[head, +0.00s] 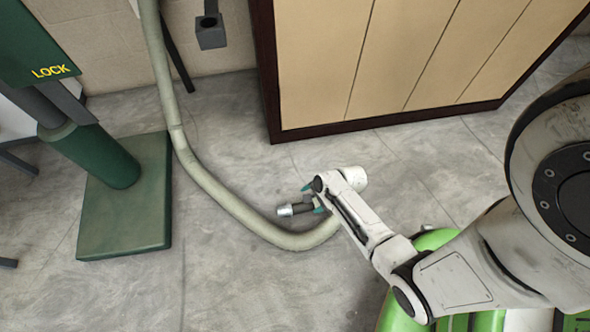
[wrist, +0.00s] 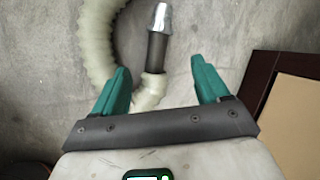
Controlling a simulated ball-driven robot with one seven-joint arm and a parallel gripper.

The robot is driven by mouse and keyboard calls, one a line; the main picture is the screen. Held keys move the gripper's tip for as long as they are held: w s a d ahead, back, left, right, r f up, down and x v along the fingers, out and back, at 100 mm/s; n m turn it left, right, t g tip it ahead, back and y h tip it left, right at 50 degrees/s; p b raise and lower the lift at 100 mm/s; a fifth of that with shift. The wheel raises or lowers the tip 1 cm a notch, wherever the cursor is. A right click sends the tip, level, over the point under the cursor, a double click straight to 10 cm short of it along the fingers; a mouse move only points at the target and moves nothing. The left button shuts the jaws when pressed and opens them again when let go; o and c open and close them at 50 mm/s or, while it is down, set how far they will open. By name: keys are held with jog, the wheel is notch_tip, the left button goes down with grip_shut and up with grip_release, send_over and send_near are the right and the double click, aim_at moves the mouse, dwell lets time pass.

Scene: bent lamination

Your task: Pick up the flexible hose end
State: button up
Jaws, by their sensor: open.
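The flexible hose (head: 222,196) is pale grey-green and runs down from the wall, curving across the floor. Its end (head: 291,209) is a dark tube with a silver metal tip, close to my gripper (head: 313,197) in the head view. In the wrist view the hose end (wrist: 158,45) points away from me, and its pale collar (wrist: 150,90) lies between the two teal fingers. My gripper (wrist: 163,75) is open, with its fingers apart on either side of the collar. I cannot tell whether either finger touches it. My arm hides part of the hose in the head view.
A beige-panelled cabinet (head: 400,60) with a dark frame stands at the back right; its corner also shows in the wrist view (wrist: 275,85). A green post on a base plate (head: 125,215) stands at left. Grey tiled floor (head: 120,290) is clear in front.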

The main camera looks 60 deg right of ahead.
aim_at(305, 207)
jog(key=f+m+b, duration=0.1)
jog(key=f+b, duration=0.1)
jog(key=f, duration=0.2)
jog(key=d+f+m+b, duration=0.1)
jog(key=f+b, duration=0.1)
jog(key=f, duration=0.2)
jog(key=f+m+b, duration=0.2)
jog(key=f, duration=0.2)
jog(key=shift+w+d+f+t+h, duration=0.15)
jog(key=shift+w+f+t+h, duration=0.15)
jog(key=shift+w, duration=0.1)
jog(key=shift+b+x, duration=2.4)
jog(key=shift+x, duration=0.2)
jog(key=shift+w+d, duration=0.1)
jog(key=shift+d, duration=0.1)
jog(key=c, duration=1.1)
